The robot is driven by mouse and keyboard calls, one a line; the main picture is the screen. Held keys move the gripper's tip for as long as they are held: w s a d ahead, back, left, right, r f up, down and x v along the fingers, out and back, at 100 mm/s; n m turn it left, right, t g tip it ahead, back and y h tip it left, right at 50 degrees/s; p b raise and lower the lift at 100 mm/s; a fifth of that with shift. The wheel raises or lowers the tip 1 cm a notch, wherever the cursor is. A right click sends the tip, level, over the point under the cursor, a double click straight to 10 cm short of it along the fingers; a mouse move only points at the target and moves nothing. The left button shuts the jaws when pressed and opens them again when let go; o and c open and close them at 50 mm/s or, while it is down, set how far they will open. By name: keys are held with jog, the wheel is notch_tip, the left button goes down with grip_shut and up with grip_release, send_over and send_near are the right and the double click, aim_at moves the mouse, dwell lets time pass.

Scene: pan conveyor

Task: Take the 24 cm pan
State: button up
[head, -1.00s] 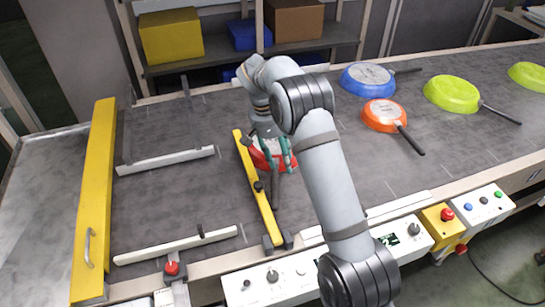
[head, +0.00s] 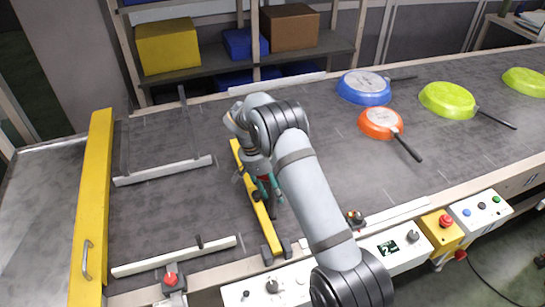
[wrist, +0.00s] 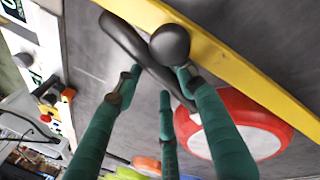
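A red pan with a pale base lies upside down on the conveyor beside the yellow diagonal bar (head: 262,222). It shows best in the wrist view (wrist: 240,128); in the head view my arm hides most of it. Its black handle (wrist: 125,38) runs along the bar. My gripper (head: 270,190) has teal fingers and is low over the handle. In the wrist view my gripper (wrist: 158,82) has its fingers apart on both sides of the handle, with gaps showing. Upside-down blue (head: 364,87), orange (head: 381,123) and green (head: 448,99) pans lie to the right. I cannot read their size markings.
A black knob (wrist: 170,44) on the yellow bar is close to my fingers. A long yellow barrier (head: 92,200) and white rails (head: 163,171) stand left. Control boxes (head: 388,249) line the front edge. Another green pan (head: 525,81) is far right.

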jog(key=shift+f, duration=0.1)
jog(key=shift+c, duration=1.3)
grip_shut()
jog(key=shift+w, duration=0.1)
